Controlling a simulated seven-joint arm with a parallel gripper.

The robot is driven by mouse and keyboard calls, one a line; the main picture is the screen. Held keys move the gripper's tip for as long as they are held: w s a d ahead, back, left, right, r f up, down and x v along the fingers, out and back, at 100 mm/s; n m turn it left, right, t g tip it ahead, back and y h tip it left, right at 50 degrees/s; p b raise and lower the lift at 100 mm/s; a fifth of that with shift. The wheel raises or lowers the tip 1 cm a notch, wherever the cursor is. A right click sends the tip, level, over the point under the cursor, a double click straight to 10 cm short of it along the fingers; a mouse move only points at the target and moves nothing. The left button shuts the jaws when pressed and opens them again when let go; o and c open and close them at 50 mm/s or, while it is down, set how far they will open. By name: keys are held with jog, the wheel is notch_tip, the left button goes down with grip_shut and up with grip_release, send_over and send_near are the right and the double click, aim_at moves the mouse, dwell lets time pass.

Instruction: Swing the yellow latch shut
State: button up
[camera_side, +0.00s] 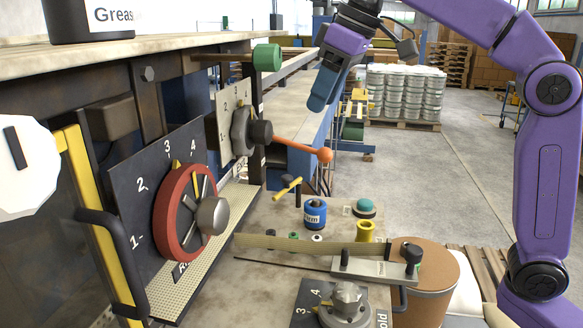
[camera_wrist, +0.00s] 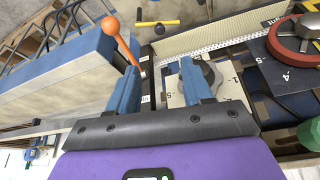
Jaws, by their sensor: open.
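A small yellow latch-like bar with dark ends (camera_side: 288,187) stands on the bench behind the blue can in the side view. In the wrist view a yellow bar with black ends (camera_wrist: 157,23) lies at the top centre, beyond my fingertips. My gripper (camera_side: 320,102) has blue fingers and hangs above and to the right of the orange lever, apart from the yellow bar. In the wrist view my gripper (camera_wrist: 158,75) is open, with nothing held between its fingers. Whether the yellow bar is swung open or shut, I cannot tell.
A yellow upright (camera_side: 90,215) edges the left.

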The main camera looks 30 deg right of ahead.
aim_at(287, 177)
jog(key=x, duration=1.6)
jog(key=shift+f, duration=0.1)
jog(key=shift+s, duration=0.1)
grip_shut()
